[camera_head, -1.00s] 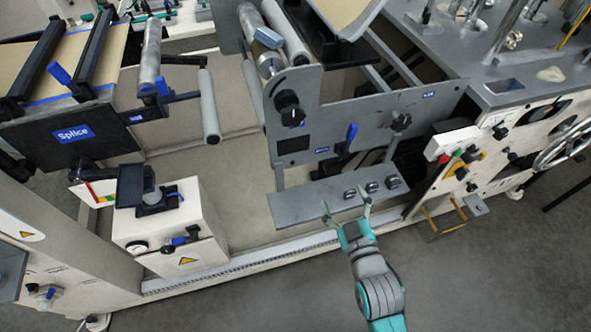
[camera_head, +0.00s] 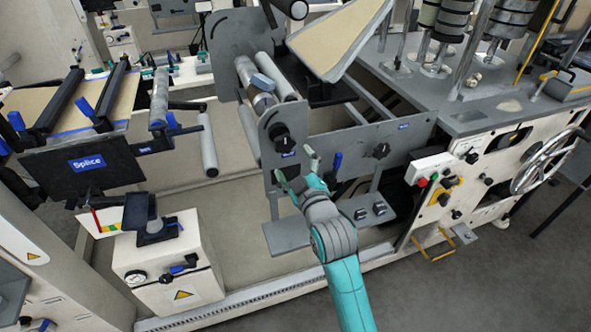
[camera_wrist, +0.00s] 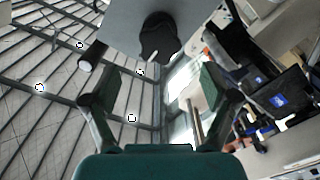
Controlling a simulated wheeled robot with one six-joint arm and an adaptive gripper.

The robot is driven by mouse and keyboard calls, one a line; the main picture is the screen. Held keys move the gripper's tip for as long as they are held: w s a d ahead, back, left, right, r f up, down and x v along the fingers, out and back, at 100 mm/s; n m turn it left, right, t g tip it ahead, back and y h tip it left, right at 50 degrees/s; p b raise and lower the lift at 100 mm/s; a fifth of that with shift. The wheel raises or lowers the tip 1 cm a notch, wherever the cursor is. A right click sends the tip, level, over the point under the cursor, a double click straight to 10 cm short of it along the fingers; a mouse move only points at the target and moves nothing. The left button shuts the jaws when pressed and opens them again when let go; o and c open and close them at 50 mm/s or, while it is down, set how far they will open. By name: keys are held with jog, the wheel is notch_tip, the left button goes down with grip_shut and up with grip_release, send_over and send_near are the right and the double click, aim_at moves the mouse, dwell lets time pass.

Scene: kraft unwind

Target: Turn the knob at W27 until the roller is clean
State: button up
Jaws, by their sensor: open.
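A large black knob (camera_head: 283,138) sits on the grey side plate; in the wrist view a black knob (camera_wrist: 160,38) with a white mark lies beyond my fingers, near the top. A smaller black star-shaped knob (camera_head: 381,150) is further right on the plate. The blue labels are too small to read, so I cannot tell which is W27. My gripper (camera_head: 297,168) is open and empty just below the large knob, apart from it in the wrist view (camera_wrist: 158,90). Rollers (camera_head: 260,92) run above the plate; I cannot tell whether they are clean.
A blue-handled lever (camera_head: 336,164) stands right of my gripper. A grey shelf (camera_head: 285,238) with several small dark parts lies below. A push-button box (camera_head: 429,168) is at the right, a white cabinet (camera_head: 165,262) at the lower left. The floor in front is clear.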

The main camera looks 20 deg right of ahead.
aim_at(286, 146)
jog(key=shift+w, duration=4.15)
jog(key=shift+c, duration=0.2)
